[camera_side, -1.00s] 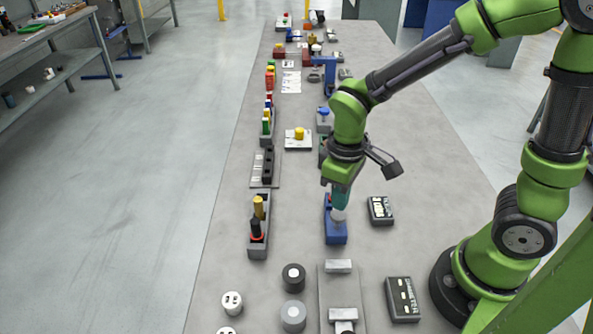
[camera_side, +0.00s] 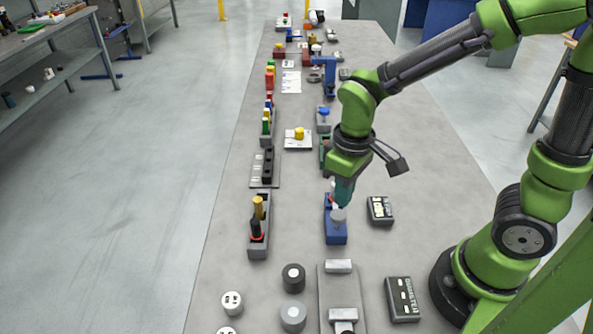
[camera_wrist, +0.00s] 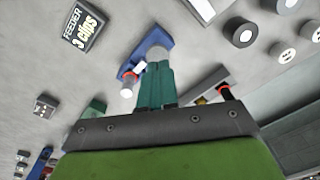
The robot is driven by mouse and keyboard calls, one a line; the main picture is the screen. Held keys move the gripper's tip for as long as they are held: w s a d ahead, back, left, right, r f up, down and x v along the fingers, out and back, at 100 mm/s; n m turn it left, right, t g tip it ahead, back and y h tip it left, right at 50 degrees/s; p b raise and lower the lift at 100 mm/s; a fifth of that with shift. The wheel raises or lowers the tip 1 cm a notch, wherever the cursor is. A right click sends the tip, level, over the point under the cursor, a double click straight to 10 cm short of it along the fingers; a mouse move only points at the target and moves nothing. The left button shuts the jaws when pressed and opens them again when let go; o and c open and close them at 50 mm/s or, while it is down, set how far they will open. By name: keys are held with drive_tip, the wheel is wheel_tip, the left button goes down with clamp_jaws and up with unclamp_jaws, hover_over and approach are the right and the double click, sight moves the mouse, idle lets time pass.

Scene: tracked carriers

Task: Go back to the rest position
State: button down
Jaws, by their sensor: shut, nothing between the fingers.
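My gripper (camera_side: 342,196) is above the blue holder (camera_side: 336,234) on the table, its teal fingers pointing down and tilted. In the wrist view the fingers (camera_wrist: 155,72) are together with nothing between them. The blue holder (camera_wrist: 148,62) lies behind them in that view. A light grey round piece (camera_side: 338,216) sits on the holder just below the fingertips, and a small gap or contact cannot be told. A white-topped piece with a red ring (camera_wrist: 127,90) shows beside the fingers in the wrist view.
A dark feeder box (camera_side: 380,210) stands right of the blue holder. A grey rack with black and gold pieces (camera_side: 258,238) stands to its left. Round grey and black parts (camera_side: 293,278) lie in front. Several fixtures line the table farther back.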

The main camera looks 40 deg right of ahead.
drive_tip(key=s+d+r+m+t, duration=0.2)
drive_tip(key=r+m+t, duration=0.1)
drive_tip(key=r, duration=0.3)
drive_tip(key=s+d+r+m+t+y, duration=0.1)
drive_tip(key=s+d+r+m+t, duration=0.1)
drive_tip(key=r+t, duration=0.2)
drive_tip(key=shift+d+r+m+y, duration=0.3)
drive_tip(key=shift+r+m, duration=0.1)
drive_tip(key=shift+r, duration=1.25)
